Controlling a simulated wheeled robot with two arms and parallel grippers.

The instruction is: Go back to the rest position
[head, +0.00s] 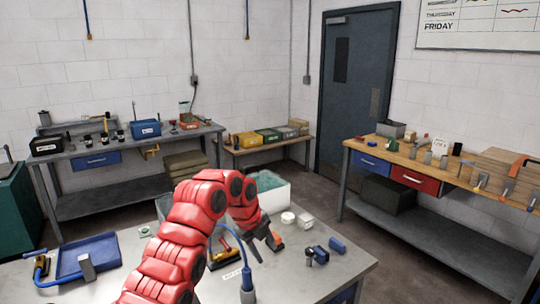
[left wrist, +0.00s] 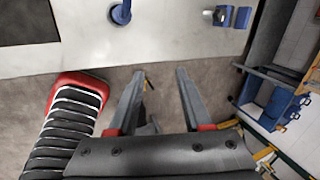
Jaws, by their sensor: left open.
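My left arm is red and rises from the bottom of the head view, bending over the grey workbench. My left gripper (head: 260,246) is beyond the bend, partly hidden by the arm. In the left wrist view its two grey fingers (left wrist: 158,76) are apart, with nothing between them. They point toward the bench edge, with floor seen behind them. My right gripper is in neither view.
The grey workbench (head: 325,280) holds a blue tray (head: 88,256), two small blue parts (head: 318,254) (head: 338,244), a blue-cabled tool (head: 247,288) and a pale bin (head: 272,192). A wooden bench (head: 440,172) stands right, with open floor between.

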